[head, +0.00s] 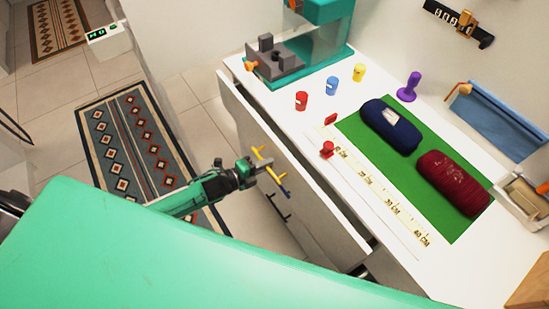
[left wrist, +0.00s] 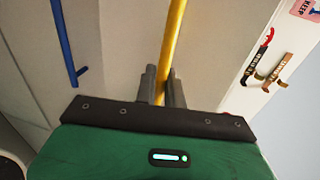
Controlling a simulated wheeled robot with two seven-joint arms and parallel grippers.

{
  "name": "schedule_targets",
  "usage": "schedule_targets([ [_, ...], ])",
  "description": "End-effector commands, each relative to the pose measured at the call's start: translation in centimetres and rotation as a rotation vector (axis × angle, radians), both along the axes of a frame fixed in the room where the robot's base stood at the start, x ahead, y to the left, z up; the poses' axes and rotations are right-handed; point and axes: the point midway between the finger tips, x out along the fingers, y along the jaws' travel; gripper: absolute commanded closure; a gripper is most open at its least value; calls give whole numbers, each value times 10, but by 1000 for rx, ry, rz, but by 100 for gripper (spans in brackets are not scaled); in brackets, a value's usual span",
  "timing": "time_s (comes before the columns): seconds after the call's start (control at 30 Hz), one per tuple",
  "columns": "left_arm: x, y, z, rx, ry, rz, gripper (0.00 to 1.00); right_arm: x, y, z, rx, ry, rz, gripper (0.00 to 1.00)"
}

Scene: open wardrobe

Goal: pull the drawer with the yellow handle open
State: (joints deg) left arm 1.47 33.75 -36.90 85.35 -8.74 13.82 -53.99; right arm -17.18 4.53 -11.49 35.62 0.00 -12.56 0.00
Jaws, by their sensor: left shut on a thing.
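The yellow handle (head: 257,153) is a bar on the front of the white cabinet below the worktop. In the left wrist view the yellow handle (left wrist: 174,40) runs down between the two grey fingers. My left gripper (head: 263,167) is shut on it, and the fingers (left wrist: 162,88) lie on either side of the bar. A white front panel (head: 310,180) stands out a little from under the worktop, with a narrow gap behind its top edge. I cannot tell exactly which drawer that panel belongs to. My right gripper is not in view.
A blue handle (left wrist: 63,42) is beside the yellow one, with dark handles lower down. The white worktop (head: 390,235) carries a green mat (head: 450,228), two rolled bundles, a ruler, small coloured cups and a teal machine (head: 325,12). A patterned rug (head: 125,150) lies on the floor.

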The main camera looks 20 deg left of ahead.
Motion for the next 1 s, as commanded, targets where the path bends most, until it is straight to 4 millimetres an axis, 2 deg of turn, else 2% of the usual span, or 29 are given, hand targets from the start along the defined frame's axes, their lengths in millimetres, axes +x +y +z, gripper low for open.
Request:
schedule_targets([
  [0.03,-12,10,-1,5,7,3,100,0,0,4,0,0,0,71],
  [0.6,-137,107,0,4,7,3,100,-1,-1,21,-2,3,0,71],
  [0.8,-178,139,0,4,6,2,100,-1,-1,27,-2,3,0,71],
  [1.0,-210,164,0,3,4,3,100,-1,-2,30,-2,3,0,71],
])
